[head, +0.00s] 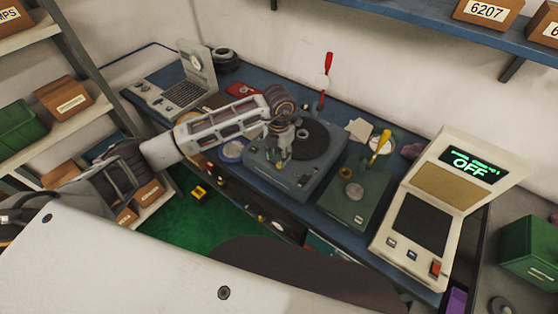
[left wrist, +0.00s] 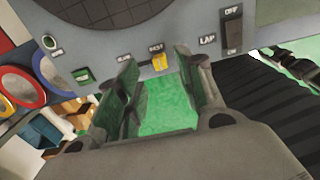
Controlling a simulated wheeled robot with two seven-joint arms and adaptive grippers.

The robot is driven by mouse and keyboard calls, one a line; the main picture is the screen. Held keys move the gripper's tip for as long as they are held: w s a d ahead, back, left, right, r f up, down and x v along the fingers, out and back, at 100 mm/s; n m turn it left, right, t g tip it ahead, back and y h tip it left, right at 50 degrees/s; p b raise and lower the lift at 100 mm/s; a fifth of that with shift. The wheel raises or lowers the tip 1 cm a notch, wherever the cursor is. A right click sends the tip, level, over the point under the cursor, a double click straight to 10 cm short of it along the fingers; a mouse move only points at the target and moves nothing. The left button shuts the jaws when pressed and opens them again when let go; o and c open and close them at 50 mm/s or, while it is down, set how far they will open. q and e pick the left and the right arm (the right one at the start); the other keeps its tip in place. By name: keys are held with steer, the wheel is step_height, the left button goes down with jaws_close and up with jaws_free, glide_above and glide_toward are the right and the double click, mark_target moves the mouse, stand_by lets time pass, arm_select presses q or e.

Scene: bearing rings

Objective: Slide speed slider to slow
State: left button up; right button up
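The blue-grey machine with a dark round plate (head: 262,166) stands on the blue bench. A second small label, probably SLOW, is to the left, partly by a finger. My left gripper (head: 283,157) is over the machine's front edge. In the left wrist view my left gripper (left wrist: 155,60) is open, its fingers on either side of the knob; contact cannot be told. My right gripper is not in view.
A dark LAP OFF/ON switch (left wrist: 232,28) is right of the slider, and a small green button (left wrist: 82,75) is left. A green device with a yellow handle (head: 350,198) and a beige tester reading OFF (head: 433,178) stand to the right.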

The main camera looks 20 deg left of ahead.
arm_select(q)
steer(key=shift+f+p, duration=0.3)
steer(key=shift+f, duration=1.8)
jaws_close()
